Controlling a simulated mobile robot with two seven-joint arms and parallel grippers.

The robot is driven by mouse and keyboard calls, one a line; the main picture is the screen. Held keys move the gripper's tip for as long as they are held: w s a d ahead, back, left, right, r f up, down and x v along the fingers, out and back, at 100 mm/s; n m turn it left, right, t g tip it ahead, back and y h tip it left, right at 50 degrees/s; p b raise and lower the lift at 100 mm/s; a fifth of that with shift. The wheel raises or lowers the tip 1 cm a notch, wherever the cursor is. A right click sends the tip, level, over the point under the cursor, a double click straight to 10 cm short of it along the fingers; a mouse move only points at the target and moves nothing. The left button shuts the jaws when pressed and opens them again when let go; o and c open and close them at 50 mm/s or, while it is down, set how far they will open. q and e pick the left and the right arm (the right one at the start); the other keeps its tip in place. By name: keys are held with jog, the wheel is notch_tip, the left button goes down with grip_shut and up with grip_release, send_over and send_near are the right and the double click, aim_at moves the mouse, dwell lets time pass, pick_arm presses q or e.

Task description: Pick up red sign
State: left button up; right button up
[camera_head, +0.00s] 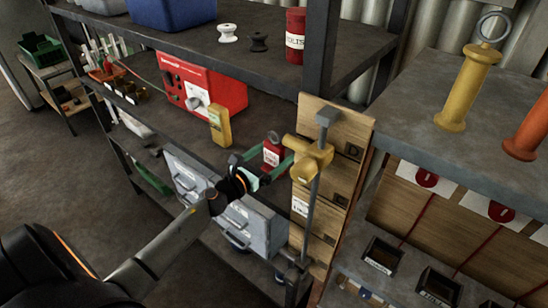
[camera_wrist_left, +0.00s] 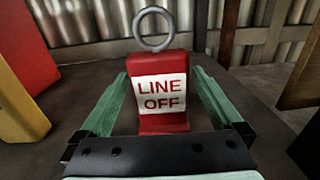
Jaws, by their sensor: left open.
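The red sign (camera_wrist_left: 160,65) stands upright on the dark shelf, with a white label reading LINE OFF and a grey ring on top. It also shows in the head view (camera_head: 272,148), partly behind my left gripper. My left gripper (camera_head: 262,161) is open, with one green finger on each side of the sign. In the left wrist view the fingers of the left gripper (camera_wrist_left: 156,105) flank the sign, and small gaps show beside it. I cannot tell how deep the fingertips reach past it. My right gripper is not in view.
A yellow handheld box (camera_head: 220,125) and a red machine (camera_head: 205,85) stand left of the sign. A yellow clamp on a grey post (camera_head: 313,160) and wooden boards (camera_head: 335,135) are close on the right. Grey metal cases (camera_head: 255,225) sit below.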

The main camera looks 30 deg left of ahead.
pick_arm(q)
jog(key=shift+w, duration=0.1)
jog(key=c, duration=1.3)
